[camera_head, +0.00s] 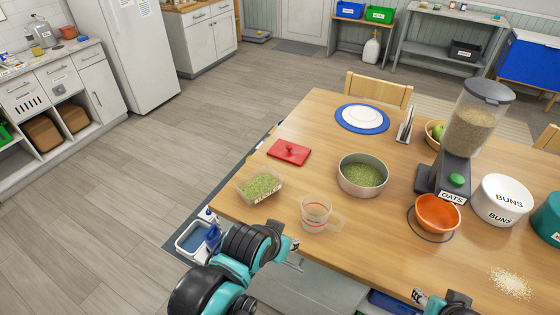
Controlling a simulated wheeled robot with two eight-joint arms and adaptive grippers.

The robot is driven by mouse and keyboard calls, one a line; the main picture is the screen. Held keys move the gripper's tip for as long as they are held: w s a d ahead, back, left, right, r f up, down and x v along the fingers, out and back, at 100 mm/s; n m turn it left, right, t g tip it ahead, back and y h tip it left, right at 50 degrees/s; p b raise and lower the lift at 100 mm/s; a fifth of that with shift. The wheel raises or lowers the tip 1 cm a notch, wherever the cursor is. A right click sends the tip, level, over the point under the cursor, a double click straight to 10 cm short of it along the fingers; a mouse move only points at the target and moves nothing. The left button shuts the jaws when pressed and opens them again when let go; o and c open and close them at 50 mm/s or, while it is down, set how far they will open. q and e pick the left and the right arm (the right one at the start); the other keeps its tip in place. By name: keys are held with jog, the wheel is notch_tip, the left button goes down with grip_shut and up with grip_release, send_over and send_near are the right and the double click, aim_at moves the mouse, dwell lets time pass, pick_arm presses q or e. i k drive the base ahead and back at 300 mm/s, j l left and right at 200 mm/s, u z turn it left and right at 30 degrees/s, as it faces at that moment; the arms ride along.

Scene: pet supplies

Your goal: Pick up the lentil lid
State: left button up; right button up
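A flat red rectangular lid (289,152) with a small round knob lies on the wooden table near its left edge. In front of it stands a clear, open container (258,187) of green lentils with a label on its front. My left gripper (294,254) is at the table's front edge, below and to the right of the lentil container and well apart from the lid. Its fingers are small here, and I cannot tell its opening. My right gripper (418,296) is partly visible at the bottom, far from the lid; its opening is also unclear.
A clear measuring cup (316,214) stands close to my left gripper. A round bowl (363,176) of green contents is right of the lid. An oats dispenser (464,140), orange bowl (438,213) and buns tin (502,201) stand further right. Table space around the lid is clear.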

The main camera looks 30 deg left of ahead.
aim_at(293, 153)
jog(key=i+j, duration=0.1)
jog(key=j, duration=0.3)
jog(key=i+j, duration=0.15)
jog(key=j, duration=0.3)
jog(key=i+j, duration=0.1)
jog(key=j, duration=0.3)
jog(key=z, duration=0.05)
